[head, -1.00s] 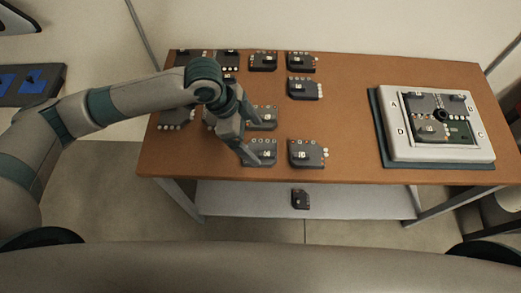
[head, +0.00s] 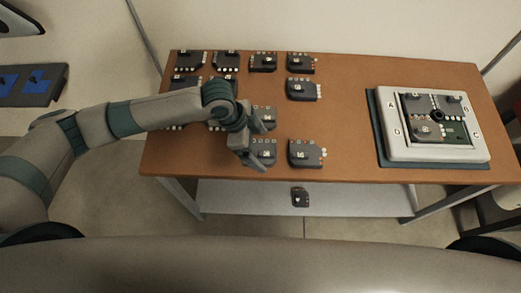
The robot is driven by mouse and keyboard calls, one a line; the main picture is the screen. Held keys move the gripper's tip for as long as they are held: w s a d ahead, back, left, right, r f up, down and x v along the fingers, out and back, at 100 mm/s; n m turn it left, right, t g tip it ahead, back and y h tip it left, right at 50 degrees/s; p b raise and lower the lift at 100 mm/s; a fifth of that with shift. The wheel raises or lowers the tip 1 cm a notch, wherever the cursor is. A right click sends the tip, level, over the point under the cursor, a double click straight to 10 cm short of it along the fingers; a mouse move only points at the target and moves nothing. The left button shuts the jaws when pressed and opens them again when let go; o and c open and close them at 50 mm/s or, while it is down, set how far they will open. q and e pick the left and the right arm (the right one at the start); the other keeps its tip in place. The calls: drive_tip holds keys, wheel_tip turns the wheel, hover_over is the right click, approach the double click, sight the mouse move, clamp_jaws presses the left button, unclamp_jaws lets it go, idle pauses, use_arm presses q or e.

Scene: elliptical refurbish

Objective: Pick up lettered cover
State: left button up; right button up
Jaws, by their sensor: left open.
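The lettered cover (head: 394,143) is a white square frame with the letters A, B, C and D on its rim. It lies on a dark teal base at the right of the brown table, around a board with dark modules (head: 428,132). My left gripper (head: 264,150) is open over dark modules (head: 264,157) near the table's front middle, well left of the cover. It partly hides these modules, and I cannot tell whether it touches them. My right gripper is not in view.
Several dark modules with white labels stand in rows on the left half of the brown table (head: 350,130). The table is bare between them and the cover. One module (head: 299,197) lies on the lower shelf (head: 350,200). A tray with blue pieces (head: 30,85) is at far left.

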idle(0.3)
use_arm(q)
drive_tip(key=c, duration=1.3)
drive_tip(key=shift+o, duration=0.2)
drive_tip(key=shift+r, duration=0.1)
drive_tip(key=shift+r+b, duration=0.35)
drive_tip(key=shift+r, duration=0.1)
drive_tip(key=r, duration=0.1)
drive_tip(key=r+b, duration=0.1)
drive_tip(key=r, duration=0.1)
drive_tip(key=shift+s+d+r, duration=0.15)
drive_tip(key=shift+s+d, duration=0.05)
drive_tip(key=shift+d, duration=0.2)
drive_tip(key=s+d+r+b, duration=0.3)
drive_tip(key=s+d+r, duration=0.2)
drive_tip(key=d, duration=0.4)
drive_tip(key=shift+s+d+r, duration=0.15)
drive_tip(key=shift+s+r, duration=0.1)
drive_tip(key=shift+r, duration=0.6)
